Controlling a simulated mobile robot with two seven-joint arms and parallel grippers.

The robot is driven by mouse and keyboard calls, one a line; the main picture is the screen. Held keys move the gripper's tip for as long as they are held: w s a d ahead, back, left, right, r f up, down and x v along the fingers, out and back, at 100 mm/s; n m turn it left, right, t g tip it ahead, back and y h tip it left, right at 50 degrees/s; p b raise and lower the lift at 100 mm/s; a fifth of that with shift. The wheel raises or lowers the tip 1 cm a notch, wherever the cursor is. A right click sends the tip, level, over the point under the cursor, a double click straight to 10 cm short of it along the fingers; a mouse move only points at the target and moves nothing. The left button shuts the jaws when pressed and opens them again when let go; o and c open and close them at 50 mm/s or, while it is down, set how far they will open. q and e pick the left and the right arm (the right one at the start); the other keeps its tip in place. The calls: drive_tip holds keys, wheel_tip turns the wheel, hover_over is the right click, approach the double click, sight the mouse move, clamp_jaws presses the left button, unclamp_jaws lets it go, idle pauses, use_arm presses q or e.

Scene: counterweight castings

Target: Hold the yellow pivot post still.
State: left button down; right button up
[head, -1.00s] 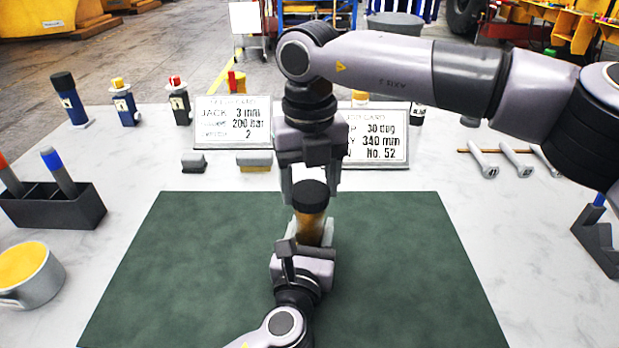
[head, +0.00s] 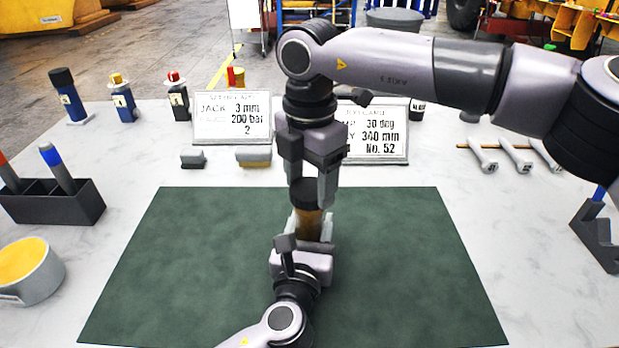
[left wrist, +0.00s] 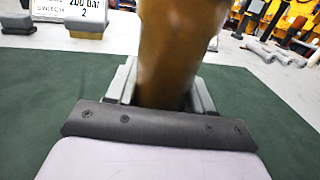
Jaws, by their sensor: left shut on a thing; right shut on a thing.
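The pivot post (head: 308,221) stands upright over the green mat, an amber-brown cylinder with a black cap (head: 305,193). Its shaft (left wrist: 172,45) fills the middle of the left wrist view, where its top is cut off. My left gripper (head: 312,232) comes up from the bottom and is shut on the shaft, one finger on each side; its fingers also show in the left wrist view (left wrist: 160,88). My right gripper (head: 313,188) points down from above and is shut on the black cap, partly covering it. The post's foot is hidden by my left gripper.
The green mat (head: 180,270) is otherwise clear. Two grey sign plates (head: 232,118) and small blocks (head: 193,159) stand behind it. Several handled tools (head: 483,156) lie at right.

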drive_tip(key=m, duration=1.1)
drive_tip(key=shift+m, duration=0.4)
drive_tip(key=o, duration=1)
drive_tip(key=shift+r, duration=0.1)
drive_tip(key=shift+r, duration=2.15)
drive_tip(key=shift+c, duration=0.3)
